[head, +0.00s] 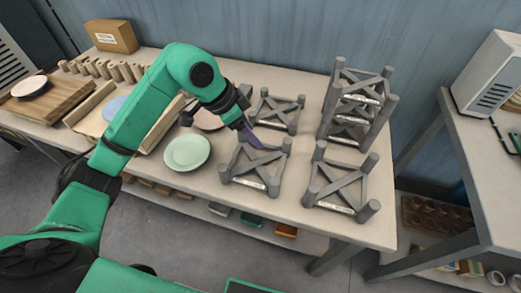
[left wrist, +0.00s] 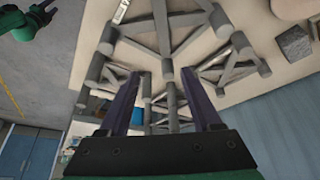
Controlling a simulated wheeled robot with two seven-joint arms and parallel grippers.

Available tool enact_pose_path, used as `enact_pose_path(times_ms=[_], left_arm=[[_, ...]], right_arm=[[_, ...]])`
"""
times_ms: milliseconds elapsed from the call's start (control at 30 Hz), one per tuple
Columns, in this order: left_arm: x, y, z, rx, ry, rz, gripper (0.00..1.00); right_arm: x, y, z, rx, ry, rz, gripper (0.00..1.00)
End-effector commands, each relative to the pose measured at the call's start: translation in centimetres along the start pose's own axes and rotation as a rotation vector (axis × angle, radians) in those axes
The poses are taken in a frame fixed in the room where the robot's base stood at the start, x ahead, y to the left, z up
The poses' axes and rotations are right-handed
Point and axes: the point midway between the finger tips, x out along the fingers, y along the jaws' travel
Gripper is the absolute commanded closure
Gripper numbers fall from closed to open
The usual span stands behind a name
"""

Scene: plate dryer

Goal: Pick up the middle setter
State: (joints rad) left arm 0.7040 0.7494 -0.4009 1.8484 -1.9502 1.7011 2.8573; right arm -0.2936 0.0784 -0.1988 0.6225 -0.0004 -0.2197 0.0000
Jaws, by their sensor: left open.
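Grey setters with crossed bars and corner posts stand on the table in the head view. One setter (head: 250,182) is at the front, in the middle of the picture. Another setter (head: 277,116) is behind it, and a third setter (head: 335,207) is to its right. Several more setters (head: 345,128) are stacked at the back right. My left gripper (head: 251,140) has purple fingers and is open, at the back part of the front middle setter. In the left wrist view, grey setter bars and posts (left wrist: 166,72) show between and beyond the fingers; contact cannot be told. My right gripper is out of view.
A pale green plate (head: 187,152) lies left of the front middle setter. A pinkish plate (head: 210,119) is behind it, partly hidden by my arm. Wooden boards (head: 50,95) and a cardboard box (head: 111,36) are at the left. The wall (head: 290,40) closes the back.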

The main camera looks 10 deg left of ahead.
Motion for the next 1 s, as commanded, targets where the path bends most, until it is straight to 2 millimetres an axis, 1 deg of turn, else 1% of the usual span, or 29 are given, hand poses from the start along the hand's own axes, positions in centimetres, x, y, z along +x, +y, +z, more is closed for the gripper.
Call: enact_pose_path(times_ms=[33, 67, 133, 167, 300, 400, 567, 667, 733, 833, 1000], left_arm=[[-0.1, -0.7, 0.8, -0.038, -0.041, -0.025, 0.35], [0.0, -0.9, 1.1, -0.054, -0.058, -0.032, 0.35], [1.0, -1.0, 1.3, -0.065, -0.068, -0.034, 0.35], [1.7, -0.9, 1.4, -0.064, -0.068, -0.031, 0.35], [5.4, -0.9, 1.5, -0.062, -0.066, -0.028, 0.35], [7.6, -1.0, 1.6, -0.061, -0.064, -0.029, 0.35], [9.7, -1.0, 1.7, -0.06, -0.062, -0.029, 0.35], [11.5, -1.0, 1.7, -0.06, -0.062, -0.028, 0.35], [13.0, -1.1, 1.9, -0.059, -0.061, -0.028, 0.35], [14.1, -1.1, 2.0, -0.058, -0.061, -0.03, 0.35], [14.3, -1.2, 2.0, -0.056, -0.06, -0.032, 0.35]], right_arm=[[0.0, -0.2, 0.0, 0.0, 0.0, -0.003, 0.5], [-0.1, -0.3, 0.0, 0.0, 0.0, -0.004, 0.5], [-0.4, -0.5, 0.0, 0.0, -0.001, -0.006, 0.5], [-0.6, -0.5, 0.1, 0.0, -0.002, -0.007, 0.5], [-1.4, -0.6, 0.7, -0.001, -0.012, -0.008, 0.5], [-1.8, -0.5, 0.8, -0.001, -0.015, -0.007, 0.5], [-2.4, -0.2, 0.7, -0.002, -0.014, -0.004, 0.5], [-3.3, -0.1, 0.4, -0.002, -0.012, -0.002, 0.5], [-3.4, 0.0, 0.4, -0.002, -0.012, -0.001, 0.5], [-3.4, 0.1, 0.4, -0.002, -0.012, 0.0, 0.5], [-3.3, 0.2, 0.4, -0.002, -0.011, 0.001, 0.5]])
